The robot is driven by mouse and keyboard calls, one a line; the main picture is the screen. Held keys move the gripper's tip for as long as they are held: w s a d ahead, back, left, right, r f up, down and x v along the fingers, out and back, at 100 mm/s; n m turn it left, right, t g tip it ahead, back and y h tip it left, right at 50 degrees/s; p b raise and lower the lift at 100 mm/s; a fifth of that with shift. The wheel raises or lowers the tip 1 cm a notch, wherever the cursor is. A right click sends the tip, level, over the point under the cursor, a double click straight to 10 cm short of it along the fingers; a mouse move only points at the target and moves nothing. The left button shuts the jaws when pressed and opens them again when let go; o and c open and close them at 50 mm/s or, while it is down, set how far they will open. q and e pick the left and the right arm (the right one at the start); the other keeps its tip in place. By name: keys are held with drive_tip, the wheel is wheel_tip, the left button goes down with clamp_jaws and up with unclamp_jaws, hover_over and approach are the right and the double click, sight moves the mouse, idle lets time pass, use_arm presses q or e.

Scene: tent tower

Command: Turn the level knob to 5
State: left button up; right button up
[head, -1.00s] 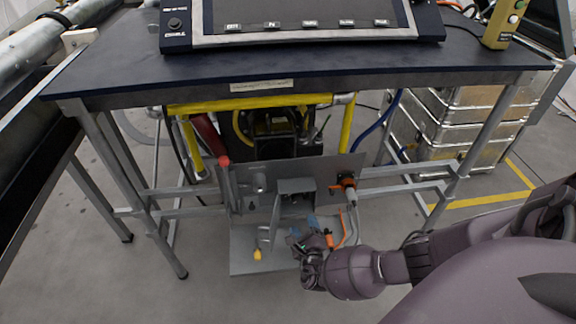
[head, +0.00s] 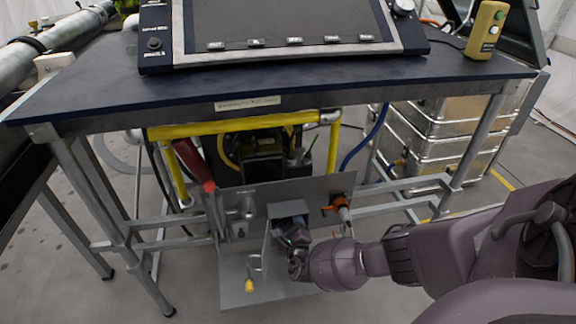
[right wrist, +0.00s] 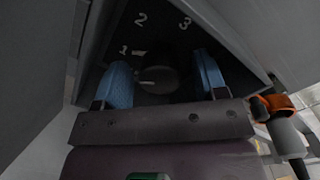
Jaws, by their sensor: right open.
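The level knob (right wrist: 155,75) is a dark round knob on a dark dial face inside a grey box. A white pointer mark shows at its left, and the numbers 1, 2 and 3 show around it; no 5 is visible. My right gripper (right wrist: 164,88) is open, with one blue finger on each side of the knob in the right wrist view; contact cannot be told. In the head view my right gripper (head: 294,236) is at the grey box (head: 289,208) under the table and hides the knob. My left gripper is not in view.
A yellow-tipped lever (head: 249,285) sits below. The dark tabletop (head: 300,82) overhangs the panel, with a yellow pipe (head: 240,125) beneath.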

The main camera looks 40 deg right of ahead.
drive_tip(key=c, duration=0.9)
